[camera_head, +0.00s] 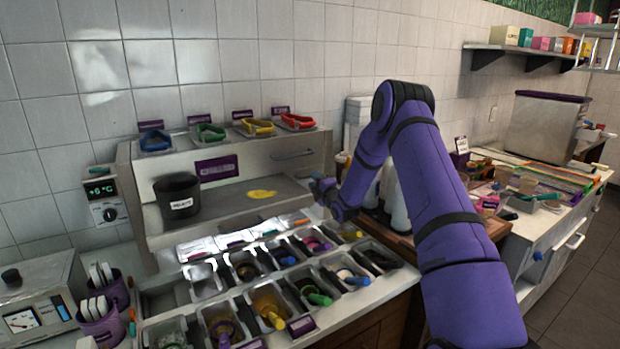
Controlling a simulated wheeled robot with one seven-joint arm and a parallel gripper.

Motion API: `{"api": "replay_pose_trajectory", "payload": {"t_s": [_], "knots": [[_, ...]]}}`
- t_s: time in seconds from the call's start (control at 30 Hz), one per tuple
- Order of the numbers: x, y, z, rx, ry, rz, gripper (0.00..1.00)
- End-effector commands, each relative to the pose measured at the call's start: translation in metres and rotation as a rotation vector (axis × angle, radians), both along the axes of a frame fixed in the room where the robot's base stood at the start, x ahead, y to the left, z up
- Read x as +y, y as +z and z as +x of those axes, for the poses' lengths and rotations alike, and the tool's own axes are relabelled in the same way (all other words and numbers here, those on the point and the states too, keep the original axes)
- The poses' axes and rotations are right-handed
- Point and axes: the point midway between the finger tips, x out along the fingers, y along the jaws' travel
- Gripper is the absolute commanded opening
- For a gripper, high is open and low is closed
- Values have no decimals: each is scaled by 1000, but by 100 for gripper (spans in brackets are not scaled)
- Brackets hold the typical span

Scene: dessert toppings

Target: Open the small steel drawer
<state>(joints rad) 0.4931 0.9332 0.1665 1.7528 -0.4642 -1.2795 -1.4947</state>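A steel front with a bar handle (292,155) is set in the right part of the raised steel unit (250,161), above the topping pans. It looks like the small steel drawer and appears closed flush with the unit. My purple arm comes in from the lower right and bends down towards the counter. My gripper (322,188) is just below and right of the handle, apart from it as far as I can tell. Its fingers are small and dark here, so their opening is unclear. I see nothing held in it.
Steel pans (268,308) with toppings and coloured scoops fill the counter front. A black tub (177,196) stands on the steel shelf beside a yellow spill (262,194). Coloured scoops (295,122) lie on top of the unit. White bottles (395,205) stand behind my arm.

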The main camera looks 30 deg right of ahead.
Motion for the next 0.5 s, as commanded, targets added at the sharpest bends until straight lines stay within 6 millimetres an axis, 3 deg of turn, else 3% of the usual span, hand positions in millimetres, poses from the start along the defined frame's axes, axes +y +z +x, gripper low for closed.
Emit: {"api": "replay_pose_trajectory", "payload": {"t_s": [0.2, 0.5], "knots": [[1, 5, 26, 0, 0, 1, 35], [1, 6, 34, 1, 0, 1, 35]]}}
